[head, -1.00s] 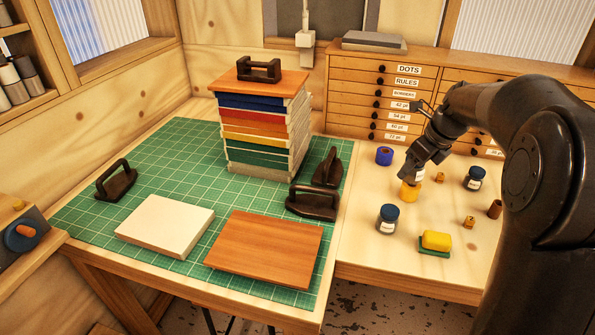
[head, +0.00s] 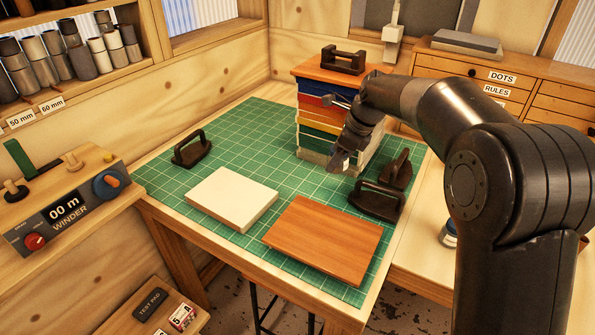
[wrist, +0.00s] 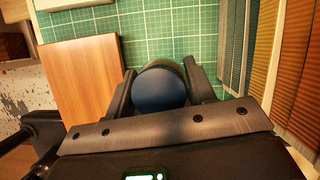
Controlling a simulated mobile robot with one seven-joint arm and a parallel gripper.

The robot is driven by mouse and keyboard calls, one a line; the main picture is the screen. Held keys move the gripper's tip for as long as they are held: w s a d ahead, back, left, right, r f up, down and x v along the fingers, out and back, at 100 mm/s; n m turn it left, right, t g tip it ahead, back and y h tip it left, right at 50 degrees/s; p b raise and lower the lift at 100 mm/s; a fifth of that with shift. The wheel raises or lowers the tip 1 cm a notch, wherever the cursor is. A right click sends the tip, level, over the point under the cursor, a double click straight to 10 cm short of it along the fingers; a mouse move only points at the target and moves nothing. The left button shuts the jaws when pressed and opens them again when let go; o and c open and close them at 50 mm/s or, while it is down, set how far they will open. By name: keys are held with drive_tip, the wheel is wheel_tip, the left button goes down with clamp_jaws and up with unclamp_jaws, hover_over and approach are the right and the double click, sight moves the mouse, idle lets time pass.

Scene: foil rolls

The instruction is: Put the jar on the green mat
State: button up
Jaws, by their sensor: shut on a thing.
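My gripper (head: 347,143) is shut on a jar with a dark blue lid (wrist: 159,90). In the wrist view the lid sits between the two fingers (wrist: 160,70), seen from above. In the head view a small part of the jar with a white label (head: 339,160) shows below the gripper, and the rest is hidden. The green mat (head: 242,150) with a white grid covers much of the left table. The jar is in front of the book stack and appears to be held above the mat; its height is hard to tell.
A tall stack of coloured books (head: 312,125) stands behind the gripper. Dark iron weights (head: 376,201) are close at right, another (head: 191,150) at left. A wooden board (head: 322,235) and a white block (head: 232,198) lie on the mat. Bare mat lies left of the stack.

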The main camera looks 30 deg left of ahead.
drive_tip(key=a+f, duration=0.1)
drive_tip(key=a, duration=0.1)
drive_tip(key=s+a+f, duration=0.1)
drive_tip(key=a+f, duration=0.1)
drive_tip(key=a, duration=0.1)
drive_tip(key=a+f, duration=0.2)
drive_tip(key=a, duration=0.1)
drive_tip(key=shift+s+a, duration=0.15)
drive_tip(key=shift+s, duration=0.15)
drive_tip(key=shift+f, duration=2.05)
drive_tip(key=shift+f, duration=0.1)
drive_tip(key=o, duration=1.1)
